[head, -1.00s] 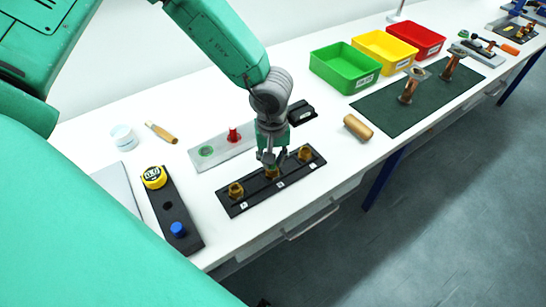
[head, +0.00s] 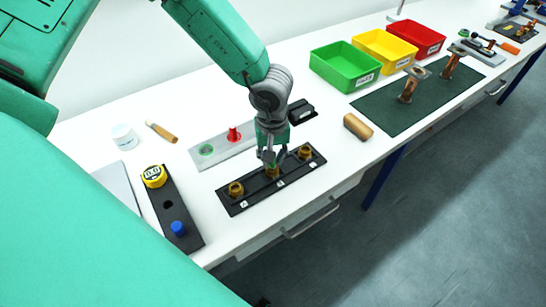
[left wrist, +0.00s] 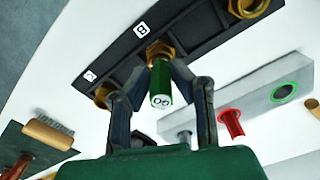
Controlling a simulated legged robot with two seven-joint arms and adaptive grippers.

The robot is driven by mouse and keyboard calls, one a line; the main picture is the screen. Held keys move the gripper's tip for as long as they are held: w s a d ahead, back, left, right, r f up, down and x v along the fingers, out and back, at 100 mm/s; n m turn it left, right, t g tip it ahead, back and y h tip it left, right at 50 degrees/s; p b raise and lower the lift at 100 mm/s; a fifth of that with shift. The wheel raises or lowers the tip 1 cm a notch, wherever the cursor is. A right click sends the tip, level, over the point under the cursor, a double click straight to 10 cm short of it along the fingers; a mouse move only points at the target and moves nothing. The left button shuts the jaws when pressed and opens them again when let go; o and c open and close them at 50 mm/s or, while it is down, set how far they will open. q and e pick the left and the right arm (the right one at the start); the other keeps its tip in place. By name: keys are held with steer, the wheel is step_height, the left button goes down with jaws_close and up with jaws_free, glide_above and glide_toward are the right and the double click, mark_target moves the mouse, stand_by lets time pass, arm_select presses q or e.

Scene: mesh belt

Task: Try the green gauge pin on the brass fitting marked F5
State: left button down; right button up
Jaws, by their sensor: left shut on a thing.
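My left gripper (left wrist: 160,88) is shut on the green gauge pin (left wrist: 160,82), whose near end reads GO in the left wrist view. The pin's far end meets the middle brass fitting (left wrist: 158,50); I cannot tell how deep it goes. In the head view, the gripper (head: 271,163) is over this middle fitting (head: 272,173) and hides most of the pin. Brass fittings stand at the left (head: 236,189) and right (head: 305,152) of the same black rack (head: 255,197). The labels are too small to read surely. My right gripper is not in view.
Behind the rack, a grey block (head: 220,149) holds a red pin (head: 234,134) and has an empty green-ringed hole (head: 206,150). A black strip with a yellow gauge (head: 153,177) and blue knob (head: 178,228) lies left. A wooden-backed brush (head: 357,127) lies right. Green, yellow and red bins stand behind.

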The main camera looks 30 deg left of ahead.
arm_select(q)
steer(key=shift+r, duration=0.7)
steer(key=shift+r, duration=0.25)
steer(key=shift+r, duration=2.9)
